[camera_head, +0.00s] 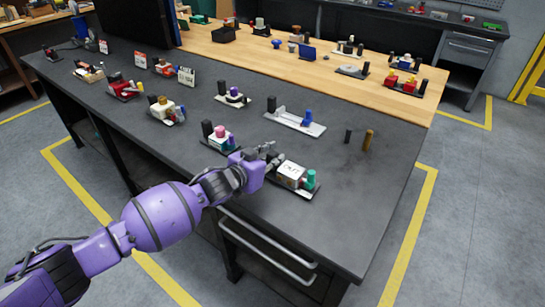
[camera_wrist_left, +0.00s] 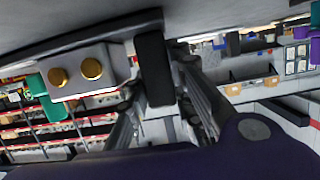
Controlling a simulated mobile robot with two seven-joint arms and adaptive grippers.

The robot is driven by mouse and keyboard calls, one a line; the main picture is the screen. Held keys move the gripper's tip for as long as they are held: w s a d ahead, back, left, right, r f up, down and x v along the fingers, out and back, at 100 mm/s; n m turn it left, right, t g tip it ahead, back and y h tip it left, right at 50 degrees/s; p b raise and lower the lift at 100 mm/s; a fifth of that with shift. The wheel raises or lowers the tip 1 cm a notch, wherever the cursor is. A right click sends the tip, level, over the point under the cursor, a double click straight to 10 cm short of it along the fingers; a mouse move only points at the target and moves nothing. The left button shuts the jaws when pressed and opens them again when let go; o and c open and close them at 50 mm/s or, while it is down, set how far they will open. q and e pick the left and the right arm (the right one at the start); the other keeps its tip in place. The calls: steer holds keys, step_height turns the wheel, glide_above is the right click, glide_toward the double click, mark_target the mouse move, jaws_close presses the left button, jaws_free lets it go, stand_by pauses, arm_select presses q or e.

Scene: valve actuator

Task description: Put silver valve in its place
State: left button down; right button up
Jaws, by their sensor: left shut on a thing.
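My left gripper (camera_head: 268,153) reaches over the dark bench to the left end of a small valve assembly. The assembly has a white box with a label (camera_head: 291,171) and a teal cylinder (camera_head: 311,179). In the left wrist view the fingers are shut on a black cylinder (camera_wrist_left: 153,68) beside the pale box with gold studs (camera_wrist_left: 105,68). The teal part (camera_wrist_left: 45,103) shows behind the box. I cannot tell whether the cylinder touches its base. I cannot pick out the silver valve surely; a grey piece (camera_head: 281,112) lies on a pale plate (camera_head: 313,129). My right gripper is out of view.
A blue cylinder (camera_head: 308,117) stands on that pale plate. A loose black cylinder (camera_head: 347,136) and a brass-coloured cylinder (camera_head: 368,140) stand to the right. Several other assemblies line the bench. Its front right part (camera_head: 350,215) is clear.

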arm_select(q)
steer(key=shift+r, duration=0.25)
steer(key=shift+f, duration=0.2)
steer(key=c, duration=1.5)
jaws_free()
steer(key=shift+f, duration=0.1)
steer(key=shift+c, duration=0.2)
steer(key=shift+r, duration=0.35)
steer(key=v, duration=1.2)
steer(key=shift+p, duration=0.45)
steer(key=shift+f, duration=0.1)
